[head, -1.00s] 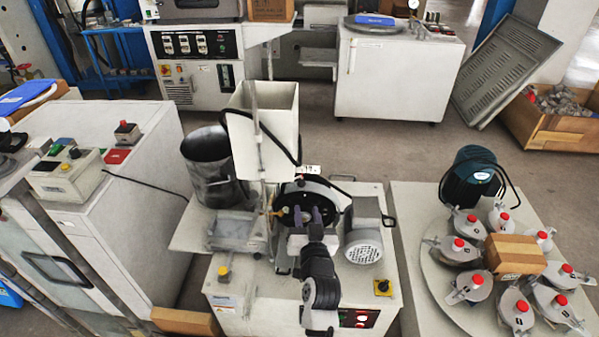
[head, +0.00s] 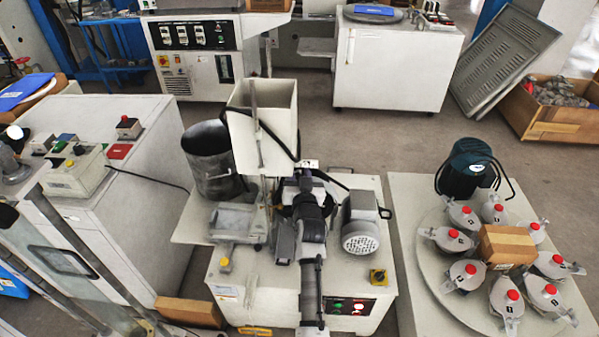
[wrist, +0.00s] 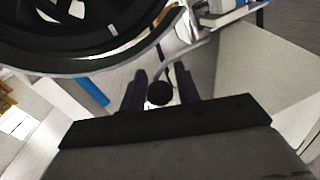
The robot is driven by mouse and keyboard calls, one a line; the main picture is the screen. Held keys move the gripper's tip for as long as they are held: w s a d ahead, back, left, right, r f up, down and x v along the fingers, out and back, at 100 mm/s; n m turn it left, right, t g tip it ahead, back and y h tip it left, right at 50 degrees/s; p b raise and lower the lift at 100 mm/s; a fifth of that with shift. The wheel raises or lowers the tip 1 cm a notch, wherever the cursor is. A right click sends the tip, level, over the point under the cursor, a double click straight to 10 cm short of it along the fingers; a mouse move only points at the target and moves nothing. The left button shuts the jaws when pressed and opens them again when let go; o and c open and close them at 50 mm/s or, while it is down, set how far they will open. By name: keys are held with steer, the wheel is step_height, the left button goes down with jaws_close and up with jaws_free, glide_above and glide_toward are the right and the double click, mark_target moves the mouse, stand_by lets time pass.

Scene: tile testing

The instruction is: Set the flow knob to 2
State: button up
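A small round black knob (wrist: 160,93), which I take to be the flow knob, shows in the wrist view. My gripper (wrist: 161,88) has its two dark fingers apart, one on each side of the knob. I cannot tell whether they touch it. No scale or number can be read on the knob. In the head view my gripper (head: 305,183) reaches to the hopper machine, just right of the white hopper (head: 262,125). My arm hides the knob there.
A dark round rim (wrist: 85,65) fills the wrist view's upper left, close to the fingers. In the head view a motor (head: 361,225) stands right of my arm and a dark metal bucket (head: 211,160) stands left of the hopper. A turntable (head: 430,275) carries several red-capped pots.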

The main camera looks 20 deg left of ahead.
jaws_close()
steer(key=shift+w+d+f+b, duration=0.15)
steer(key=shift+d+b, duration=0.25)
steer(key=shift+b, duration=0.2)
steer(key=shift+w+d+f+b, duration=0.1)
steer(key=shift+d+b, duration=0.3)
steer(key=shift+b, duration=0.2)
steer(key=shift+d+r+b, duration=0.2)
steer(key=shift+d+b, duration=0.15)
steer(key=shift+d, duration=0.05)
jaws_free()
